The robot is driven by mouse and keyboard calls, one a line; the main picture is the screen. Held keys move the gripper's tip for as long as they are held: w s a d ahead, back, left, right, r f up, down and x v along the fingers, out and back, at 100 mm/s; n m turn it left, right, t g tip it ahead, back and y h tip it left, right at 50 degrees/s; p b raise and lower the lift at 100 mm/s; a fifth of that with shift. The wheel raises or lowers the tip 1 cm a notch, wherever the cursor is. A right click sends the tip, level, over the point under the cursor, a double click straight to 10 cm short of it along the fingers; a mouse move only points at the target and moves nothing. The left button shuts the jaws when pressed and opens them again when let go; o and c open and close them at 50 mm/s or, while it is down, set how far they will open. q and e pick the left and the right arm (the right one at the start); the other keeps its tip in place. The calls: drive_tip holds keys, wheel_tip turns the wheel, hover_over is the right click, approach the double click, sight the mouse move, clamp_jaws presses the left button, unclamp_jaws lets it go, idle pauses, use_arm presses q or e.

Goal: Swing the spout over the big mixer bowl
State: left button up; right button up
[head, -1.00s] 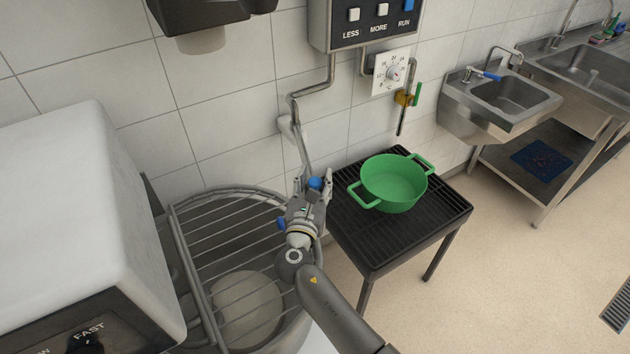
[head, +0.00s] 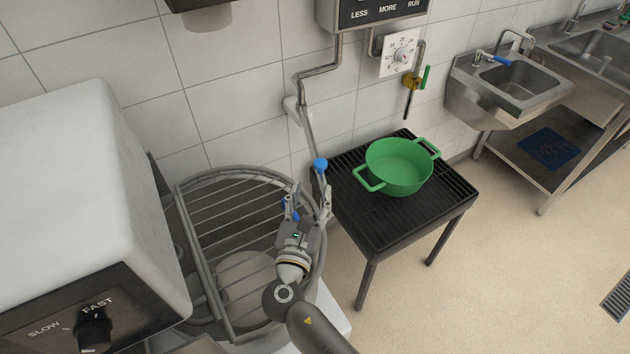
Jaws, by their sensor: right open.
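The spout (head: 309,130) is a thin grey pipe that comes down from the wall pipework and carries a blue knob (head: 320,164). Its lower end shows near the right rim of the big mixer bowl (head: 317,262), on the side towards the black stand. The bowl is under a wire guard (head: 232,215), with a pale mass visible inside. My right gripper (head: 308,191) is open above the bowl's right side, with the blue knob just beyond its fingertips. The right finger overlaps the spout's lower end; I cannot tell whether they touch. My left gripper is out of view.
A green pot (head: 399,168) sits on a black slatted stand (head: 375,222) right of the bowl. The white mixer head (head: 85,190) with its speed dial stands at left. A control box (head: 372,12) and a dial (head: 400,54) are on the wall.

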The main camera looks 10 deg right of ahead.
drive_tip(key=shift+s+a, duration=0.15)
drive_tip(key=shift+s, duration=0.35)
drive_tip(key=shift+c, duration=0.3)
